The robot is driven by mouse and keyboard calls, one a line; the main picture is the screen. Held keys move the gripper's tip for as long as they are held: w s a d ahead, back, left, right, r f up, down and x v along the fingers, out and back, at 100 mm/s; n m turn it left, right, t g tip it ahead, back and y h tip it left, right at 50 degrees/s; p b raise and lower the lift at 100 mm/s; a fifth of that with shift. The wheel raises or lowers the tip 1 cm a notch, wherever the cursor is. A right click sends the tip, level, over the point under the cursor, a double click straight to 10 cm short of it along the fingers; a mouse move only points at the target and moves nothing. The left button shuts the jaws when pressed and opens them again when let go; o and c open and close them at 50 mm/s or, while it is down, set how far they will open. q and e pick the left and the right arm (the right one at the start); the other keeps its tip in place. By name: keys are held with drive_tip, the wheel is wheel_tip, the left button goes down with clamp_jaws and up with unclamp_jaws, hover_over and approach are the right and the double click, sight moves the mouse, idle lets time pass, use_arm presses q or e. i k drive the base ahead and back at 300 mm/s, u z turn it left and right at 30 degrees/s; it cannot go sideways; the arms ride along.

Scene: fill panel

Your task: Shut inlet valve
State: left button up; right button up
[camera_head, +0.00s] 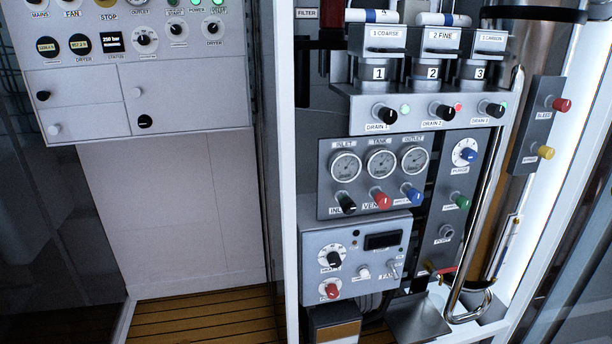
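The inlet valve (346,203) is a black knob at the lower left of a grey gauge plate, with a partly covered label that starts "INL". The inlet gauge (345,167) is right above it. A red vent knob (380,199) and a blue knob (411,194) sit to its right on the same plate, under the tank gauge (380,163) and outlet gauge (413,159). I cannot tell from the knob whether the valve is open or shut. Neither of my grippers is in view, and nothing covers the knob.
Above the gauges is a shelf with black drain knobs (385,114). Below is a box with heat and fan controls (334,258). A bent chrome pipe (487,200) runs down the right. A white cabinet (148,98) hangs at the left, over a bare wall.

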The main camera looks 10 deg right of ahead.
sight(348, 207)
drive_tip(key=k, duration=0.35)
drive_tip(key=u, duration=0.7)
drive_tip(key=i, duration=1.05)
drive_tip(key=z, duration=0.8)
